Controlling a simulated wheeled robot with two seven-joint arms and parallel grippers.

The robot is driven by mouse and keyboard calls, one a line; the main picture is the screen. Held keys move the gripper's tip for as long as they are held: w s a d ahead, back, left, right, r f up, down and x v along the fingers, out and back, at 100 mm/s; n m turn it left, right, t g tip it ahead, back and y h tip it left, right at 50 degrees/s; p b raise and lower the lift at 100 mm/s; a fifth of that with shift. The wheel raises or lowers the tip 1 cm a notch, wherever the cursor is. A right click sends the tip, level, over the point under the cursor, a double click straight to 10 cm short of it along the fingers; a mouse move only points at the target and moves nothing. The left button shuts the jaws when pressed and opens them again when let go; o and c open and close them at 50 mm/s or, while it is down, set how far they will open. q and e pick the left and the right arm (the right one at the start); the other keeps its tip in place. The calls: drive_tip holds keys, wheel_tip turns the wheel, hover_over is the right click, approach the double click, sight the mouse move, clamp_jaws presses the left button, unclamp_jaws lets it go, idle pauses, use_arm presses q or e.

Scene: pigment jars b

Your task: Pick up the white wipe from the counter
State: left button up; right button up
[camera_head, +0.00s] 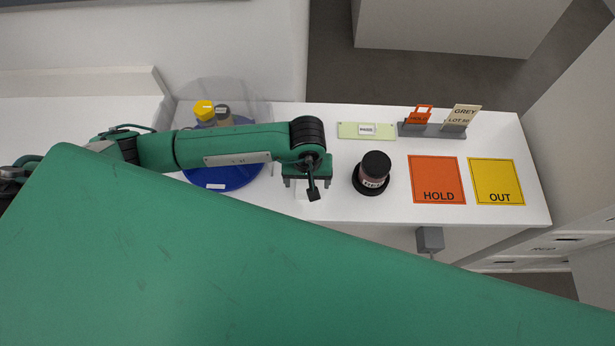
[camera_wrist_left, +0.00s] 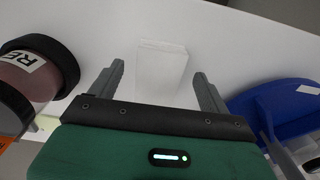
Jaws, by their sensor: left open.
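The white wipe (camera_wrist_left: 162,62) lies on the white counter (camera_head: 290,212) and shows as a pale folded rectangle in the left wrist view. My left gripper (camera_wrist_left: 158,74) is open, with one finger on each side of the wipe's near part; no finger visibly touches it. Whether the fingers are down at counter level I cannot tell. In the head view my left gripper (camera_head: 308,185) is over the counter left of the dark jar, and it hides most of the wipe. My right gripper is not in view.
A black-lidded jar (camera_head: 373,170) stands close right of my left gripper. A blue round tray (camera_head: 222,184) with a yellow-lidded jar (camera_head: 203,108) and a clear cover is to the left. Orange HOLD (camera_head: 436,175) and yellow OUT (camera_head: 497,178) mats lie at right. A card holder (camera_head: 432,131) stands behind.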

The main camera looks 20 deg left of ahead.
use_arm(q)
drive_tip(key=shift+f+p, duration=0.4)
drive_tip(key=shift+f, duration=1)
drive_tip(key=c, duration=1.1)
drive_tip(key=shift+o, duration=0.2)
drive_tip(key=shift+r, duration=0.15)
